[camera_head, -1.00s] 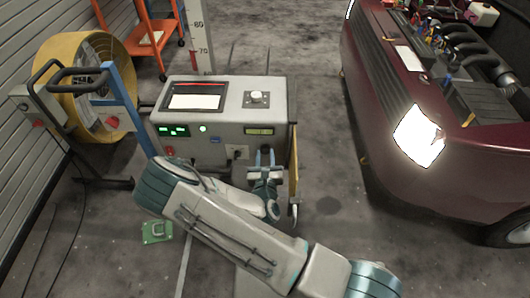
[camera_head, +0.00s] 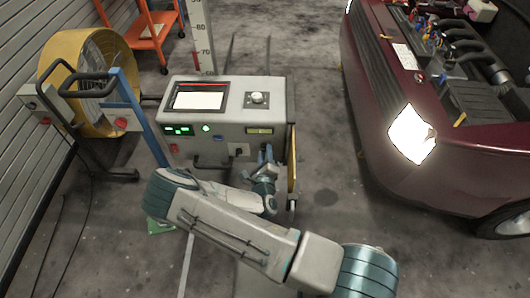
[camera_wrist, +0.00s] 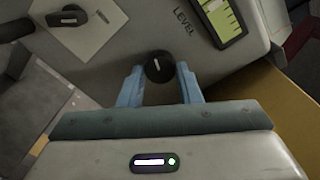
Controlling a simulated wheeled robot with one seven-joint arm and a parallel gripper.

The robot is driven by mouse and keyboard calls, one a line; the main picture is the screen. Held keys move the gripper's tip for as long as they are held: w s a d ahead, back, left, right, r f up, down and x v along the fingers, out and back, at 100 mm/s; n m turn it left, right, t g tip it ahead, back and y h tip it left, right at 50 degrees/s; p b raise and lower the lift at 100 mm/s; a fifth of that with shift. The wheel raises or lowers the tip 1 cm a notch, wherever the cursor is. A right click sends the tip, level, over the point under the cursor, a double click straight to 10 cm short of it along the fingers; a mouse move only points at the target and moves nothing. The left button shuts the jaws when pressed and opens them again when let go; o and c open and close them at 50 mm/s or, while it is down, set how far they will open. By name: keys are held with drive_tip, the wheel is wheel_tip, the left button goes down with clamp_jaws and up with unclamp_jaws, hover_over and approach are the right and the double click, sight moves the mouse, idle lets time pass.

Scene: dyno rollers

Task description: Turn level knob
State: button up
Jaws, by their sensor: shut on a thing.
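The level knob (camera_wrist: 159,66) is a round black knob with a white pointer mark, seen in the wrist view near the word LEVEL. My gripper (camera_wrist: 158,76) is shut on it, with one blue fingertip at each side. The pointer stands nearly upright in that picture. A yellow-green level meter (camera_wrist: 220,18) is beside the word. In the head view, my gripper (camera_head: 266,154) is at the lower right of the grey machine's front (camera_head: 218,150). There the knob is hidden by the gripper, and the meter (camera_head: 260,131) shows just above.
A second black knob (camera_wrist: 73,16) on a light plate is at the upper left of the wrist view. A yellow panel (camera_head: 292,160) edges the machine's right side.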

drive_tip(key=shift+n, duration=0.6)
drive_tip(key=o, duration=1)
